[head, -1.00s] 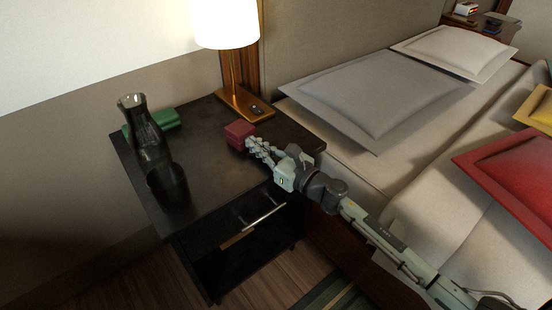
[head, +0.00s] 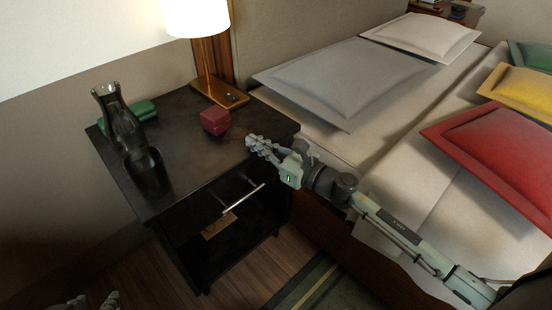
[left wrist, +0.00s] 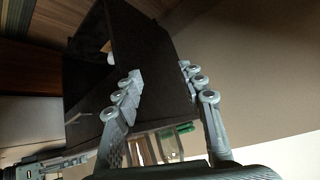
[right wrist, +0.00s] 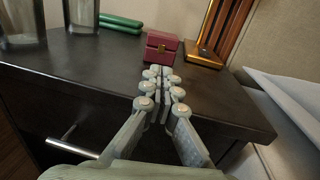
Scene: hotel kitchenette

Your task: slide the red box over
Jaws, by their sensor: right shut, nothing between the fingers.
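The small dark red box (head: 215,121) sits on the black nightstand (head: 188,160), in front of the lamp base. It also shows in the right wrist view (right wrist: 161,48), just beyond my fingertips. My right gripper (head: 252,144) is shut and empty, over the nightstand's right part. In the head view a gap separates its fingertips from the box. My left gripper (head: 92,302) shows only in part at the bottom left edge, well away from the box. In the left wrist view its fingers (left wrist: 160,88) are spread, with nothing between them.
A lamp with a brass base (head: 219,94) stands behind the box. A dark glass carafe (head: 122,118), a dark tumbler (head: 147,172) and a green item (head: 142,109) are at the left. The bed (head: 345,145) borders the nightstand's right side. The nightstand's middle is clear.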

